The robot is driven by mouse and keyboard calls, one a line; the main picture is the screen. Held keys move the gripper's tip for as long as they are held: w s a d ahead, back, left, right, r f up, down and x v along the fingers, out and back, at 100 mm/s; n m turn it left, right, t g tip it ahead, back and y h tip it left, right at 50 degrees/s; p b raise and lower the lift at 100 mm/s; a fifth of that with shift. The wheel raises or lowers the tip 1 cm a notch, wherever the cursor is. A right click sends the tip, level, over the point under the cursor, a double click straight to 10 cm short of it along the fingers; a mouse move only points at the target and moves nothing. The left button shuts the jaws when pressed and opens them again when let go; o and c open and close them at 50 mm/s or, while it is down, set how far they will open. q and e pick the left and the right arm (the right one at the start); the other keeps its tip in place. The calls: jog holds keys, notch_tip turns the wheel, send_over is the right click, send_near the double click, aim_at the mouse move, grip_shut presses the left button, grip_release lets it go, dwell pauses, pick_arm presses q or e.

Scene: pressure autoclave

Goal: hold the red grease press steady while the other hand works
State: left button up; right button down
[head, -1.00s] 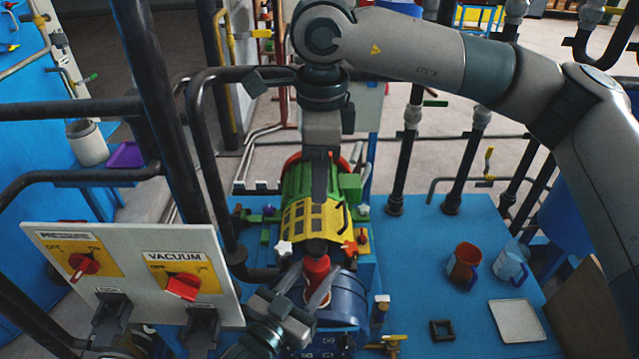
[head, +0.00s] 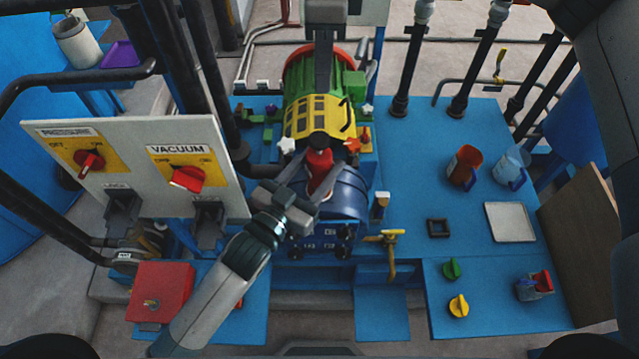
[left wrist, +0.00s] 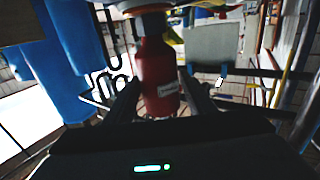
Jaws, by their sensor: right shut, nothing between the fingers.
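The red grease press (head: 319,172) stands upright with a dark top at the blue drum (head: 346,192), in front of the yellow guard (head: 312,118). My left gripper (head: 314,186) reaches it from the lower left, with one finger on each side, and appears shut on it. In the left wrist view the red press (left wrist: 157,75) sits between the two dark fingers, which lie close against its sides; its top runs out of the frame. My right gripper (head: 322,90) points down in front of the green motor (head: 300,85), shut and empty.
A panel with red pressure and vacuum knobs (head: 188,177) stands left of my left arm. A red box (head: 160,291) is below it. On the right of the blue table are red (head: 464,165) and pale blue (head: 509,168) jugs, a white tray (head: 510,222) and a black square frame (head: 438,228).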

pick_arm(q)
jog(key=shift+o, duration=0.9)
jog(key=v, duration=1.2)
jog(key=shift+f, duration=0.1)
